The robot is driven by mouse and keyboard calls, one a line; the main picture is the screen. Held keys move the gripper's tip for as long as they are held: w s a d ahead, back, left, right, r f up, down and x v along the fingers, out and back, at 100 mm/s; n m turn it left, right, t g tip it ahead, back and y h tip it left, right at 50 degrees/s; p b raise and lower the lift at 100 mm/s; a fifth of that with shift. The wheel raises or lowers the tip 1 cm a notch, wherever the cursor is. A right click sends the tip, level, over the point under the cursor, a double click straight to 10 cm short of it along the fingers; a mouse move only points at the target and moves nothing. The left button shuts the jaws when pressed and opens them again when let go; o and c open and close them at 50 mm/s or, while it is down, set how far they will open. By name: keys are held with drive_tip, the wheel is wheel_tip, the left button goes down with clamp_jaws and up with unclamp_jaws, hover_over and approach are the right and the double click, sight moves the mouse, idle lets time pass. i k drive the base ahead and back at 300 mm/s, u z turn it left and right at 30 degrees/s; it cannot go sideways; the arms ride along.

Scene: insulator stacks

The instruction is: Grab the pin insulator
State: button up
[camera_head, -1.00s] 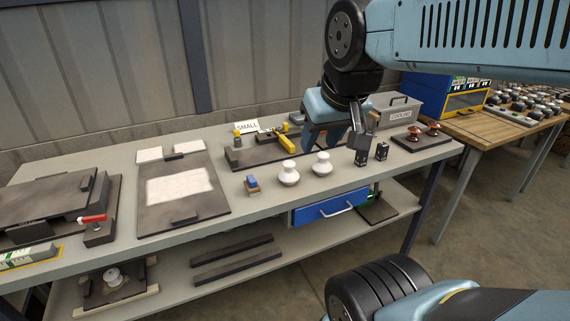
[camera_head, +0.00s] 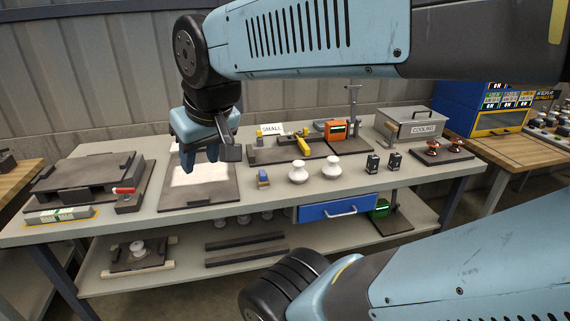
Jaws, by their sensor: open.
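Two white, rounded insulators stand upright side by side on the grey workbench: a left one (camera_head: 299,173) and a right one (camera_head: 332,167). Reddish-brown insulators (camera_head: 432,147) stand on a dark board at the bench's right. I cannot tell for sure which of these is the pin insulator. My gripper (camera_head: 202,164) is open and empty, jaws pointing down, above the plate with the white sheet. It is to the left of the two white insulators and apart from them.
A yellow tool (camera_head: 303,146) lies on a dark board behind. A COOLING box (camera_head: 411,125) stands at the back right.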

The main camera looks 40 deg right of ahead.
sight(331, 170)
drive_tip(key=z, duration=0.35)
drive_tip(key=i, duration=0.1)
drive_tip(key=u, duration=1.4)
drive_tip(key=k, duration=2.4)
drive_tip(key=z, duration=0.95)
drive_tip(key=i, duration=1.05)
